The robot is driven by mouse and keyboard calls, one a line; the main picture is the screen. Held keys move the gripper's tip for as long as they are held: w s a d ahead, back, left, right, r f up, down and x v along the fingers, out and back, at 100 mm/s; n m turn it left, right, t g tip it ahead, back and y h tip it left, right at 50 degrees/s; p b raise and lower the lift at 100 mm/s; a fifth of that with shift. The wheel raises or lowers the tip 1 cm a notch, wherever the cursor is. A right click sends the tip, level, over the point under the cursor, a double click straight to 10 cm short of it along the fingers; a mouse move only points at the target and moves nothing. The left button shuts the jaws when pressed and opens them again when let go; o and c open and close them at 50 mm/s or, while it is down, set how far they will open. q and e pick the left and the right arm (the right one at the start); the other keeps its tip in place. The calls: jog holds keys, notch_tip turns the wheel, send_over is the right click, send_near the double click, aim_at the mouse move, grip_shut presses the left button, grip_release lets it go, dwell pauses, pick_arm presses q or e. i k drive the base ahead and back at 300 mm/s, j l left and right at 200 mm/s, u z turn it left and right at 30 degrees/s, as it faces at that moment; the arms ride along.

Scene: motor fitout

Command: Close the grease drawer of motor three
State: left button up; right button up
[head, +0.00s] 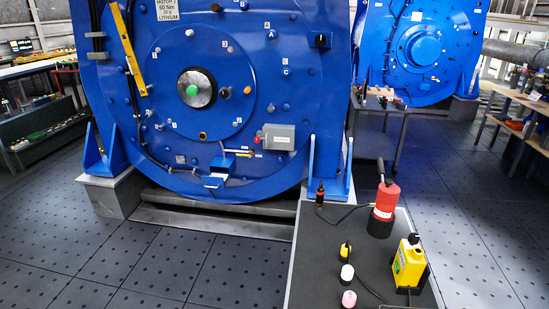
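The large blue motor (240,60) straight ahead carries a label (167,10) that reads "MOTOR 3" and "LITHIUM". Low on its round face, a small blue box-like part (222,163) sits above a small pale-and-blue tray (214,181). The tray seems to stick out from the face and looks like the grease drawer, but it is too small to tell how far out it is. Neither of my grippers is in view, and nothing covers the tray.
A dark cart (320,260) stands at front right with a red-and-black tool (384,208), a yellow container (409,263) and small bottles. A grey box (277,137) sits right of the tray. A second blue motor (420,50) stands behind. The floor (150,265) at front left is clear.

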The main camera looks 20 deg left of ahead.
aim_at(215, 181)
jog(key=k+j, duration=0.15)
jog(key=j, duration=0.2)
jog(key=k+j, duration=0.1)
jog(key=j, duration=0.25)
jog(key=k+j+z, duration=0.1)
jog(key=j, duration=0.25)
jog(key=k+j, duration=0.2)
jog(key=i+j+z, duration=0.1)
jog(key=j, duration=0.4)
jog(key=j+z, duration=0.1)
jog(key=j, duration=0.45)
jog(key=i+j+z, duration=0.1)
jog(key=i+j, duration=0.2)
jog(key=i+j+z, duration=0.1)
jog(key=i+j, duration=0.15)
jog(key=j, duration=0.3)
jog(key=i+j, duration=0.25)
jog(key=i+j+z, duration=0.1)
jog(key=i+j, duration=0.15)
jog(key=j, duration=0.2)
jog(key=i+j+z, duration=0.1)
jog(key=j, duration=0.25)
jog(key=i+j, duration=0.3)
jog(key=i+j+z, duration=0.1)
jog(key=i+j, duration=0.15)
jog(key=j, duration=0.2)
jog(key=i+j, duration=0.2)
jog(key=j, duration=0.2)
jog(key=i+j+z, duration=0.15)
jog(key=j, duration=0.25)
